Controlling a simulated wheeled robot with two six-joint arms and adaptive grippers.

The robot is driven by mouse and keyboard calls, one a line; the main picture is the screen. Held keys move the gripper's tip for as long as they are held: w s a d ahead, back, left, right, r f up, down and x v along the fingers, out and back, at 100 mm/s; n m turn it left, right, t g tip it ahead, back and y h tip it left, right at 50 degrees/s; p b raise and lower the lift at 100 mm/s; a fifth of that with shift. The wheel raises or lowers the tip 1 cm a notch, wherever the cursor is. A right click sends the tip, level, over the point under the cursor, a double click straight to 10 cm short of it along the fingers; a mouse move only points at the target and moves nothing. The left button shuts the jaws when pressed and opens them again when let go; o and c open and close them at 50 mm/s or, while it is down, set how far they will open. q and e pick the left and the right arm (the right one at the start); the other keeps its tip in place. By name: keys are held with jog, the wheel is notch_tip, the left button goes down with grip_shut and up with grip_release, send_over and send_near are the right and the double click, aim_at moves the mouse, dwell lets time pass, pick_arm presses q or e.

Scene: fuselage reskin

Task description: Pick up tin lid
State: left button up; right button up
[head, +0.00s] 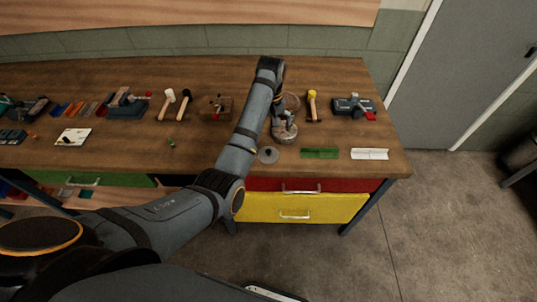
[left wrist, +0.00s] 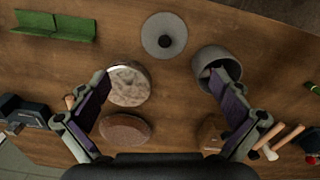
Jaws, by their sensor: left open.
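The tin lid (left wrist: 164,36), a flat grey disc with a dark round knob, lies on the bench. In the head view the lid (head: 268,156) is near the front edge. An open grey tin (left wrist: 212,60) sits beside it in the left wrist view, close to a fingertip; my arm hides it in the head view. My left gripper (left wrist: 160,88) is open and empty over the bench, its fingers wide apart. The lid lies beyond the fingertips at the top of the wrist view, not between them. My right gripper is not in view.
A silver round piece (left wrist: 130,84) and a reddish-brown disc (left wrist: 125,130) lie near one finger. A green bracket (head: 319,153) and a white one (head: 370,154) lie right of the lid. Mallets (head: 312,104) and other tools line the back. The bench front between lid and green bracket is clear.

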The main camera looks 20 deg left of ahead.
pick_arm(q)
send_over(268, 151)
jog(key=f, duration=0.3)
jog(key=w+f, duration=0.1)
jog(key=shift+d+f+p, duration=0.2)
jog(key=shift+f+p, duration=0.15)
jog(key=shift+f, duration=0.05)
jog(key=shift+s+f+p, duration=0.2)
jog(key=shift+f+p, duration=0.1)
jog(key=shift+f, duration=0.05)
jog(key=f, duration=0.2)
jog(key=f+p, duration=0.1)
jog(key=f, duration=0.1)
jog(key=shift+s+a, duration=0.1)
jog(key=shift+s, duration=0.25)
jog(key=shift+f, duration=0.25)
grip_shut()
